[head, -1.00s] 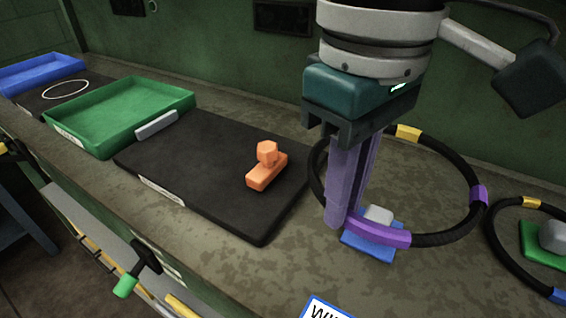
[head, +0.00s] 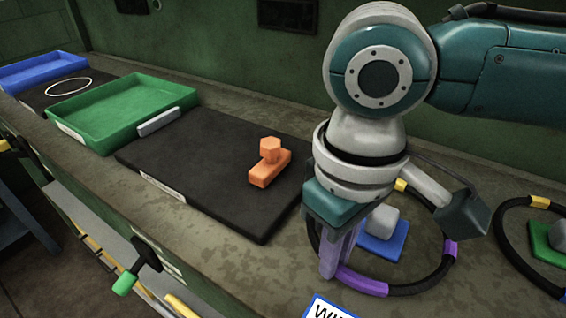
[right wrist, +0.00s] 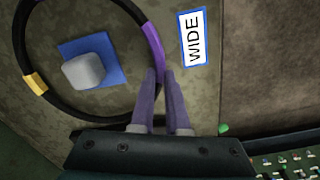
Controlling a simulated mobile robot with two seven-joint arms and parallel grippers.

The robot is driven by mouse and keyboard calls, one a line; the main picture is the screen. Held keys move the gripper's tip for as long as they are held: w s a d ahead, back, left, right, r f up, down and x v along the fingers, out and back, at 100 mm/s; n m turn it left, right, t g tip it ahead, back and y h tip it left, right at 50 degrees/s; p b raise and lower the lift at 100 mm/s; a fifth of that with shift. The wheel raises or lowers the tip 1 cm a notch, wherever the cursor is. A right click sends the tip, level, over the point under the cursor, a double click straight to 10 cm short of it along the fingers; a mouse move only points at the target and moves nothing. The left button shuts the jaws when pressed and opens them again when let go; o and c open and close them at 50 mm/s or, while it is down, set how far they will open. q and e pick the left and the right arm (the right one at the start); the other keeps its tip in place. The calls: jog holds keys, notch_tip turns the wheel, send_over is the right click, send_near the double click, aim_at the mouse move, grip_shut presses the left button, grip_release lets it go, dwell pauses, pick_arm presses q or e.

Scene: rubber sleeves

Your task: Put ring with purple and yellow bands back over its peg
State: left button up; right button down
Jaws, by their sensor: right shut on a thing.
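The black ring (head: 452,268) has purple and yellow bands. My right gripper (head: 330,270) is shut on it at a purple band (head: 362,282), and its purple fingers point down. A grey peg (head: 383,220) on a blue base (head: 392,243) shows inside the ring's outline. In the right wrist view the ring (right wrist: 75,113) also encircles the peg (right wrist: 84,70), which sits left of the gripper (right wrist: 159,75). The ring's height over the bench is hard to tell. My arm hides part of its far left side. My left gripper is not in view.
A second black ring with yellow (head: 540,202) and blue bands lies at the right around a grey peg on a green base (head: 540,236). A "WIDE" card (head: 330,309) is in front. A black mat (head: 200,195) with an orange piece (head: 268,172) and a green tray (head: 75,123) are left.

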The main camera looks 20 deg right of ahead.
jog(key=shift+f, duration=0.15)
jog(key=shift+f, duration=0.3)
jog(key=c, duration=0.9)
grip_release()
jog(key=shift+r, duration=0.1)
notch_tip(320, 180, up, 12)
jog(key=p, duration=0.1)
jog(key=s+a+f+t+y, duration=0.2)
jog(key=s+a+f+y, duration=0.25)
jog(key=a, duration=0.25)
jog(key=shift+m+t+h, duration=0.6)
jog(key=shift+h, duration=0.05)
jog(key=s+d, duration=0.1)
jog(key=s+d+f, duration=0.2)
jog(key=d, duration=0.1)
jog(key=shift+s+d+f, duration=0.1)
jog(key=shift+f, duration=0.05)
jog(key=s+d+h, duration=0.1)
jog(key=d, duration=0.1)
jog(key=s+d+f+m+h, duration=0.1)
jog(key=s+d, duration=0.1)
jog(key=d, duration=0.1)
jog(key=s+d, duration=0.2)
jog(key=d, duration=0.1)
jog(key=shift+d+f+h, duration=0.1)
jog(key=shift+f+h, duration=0.3)
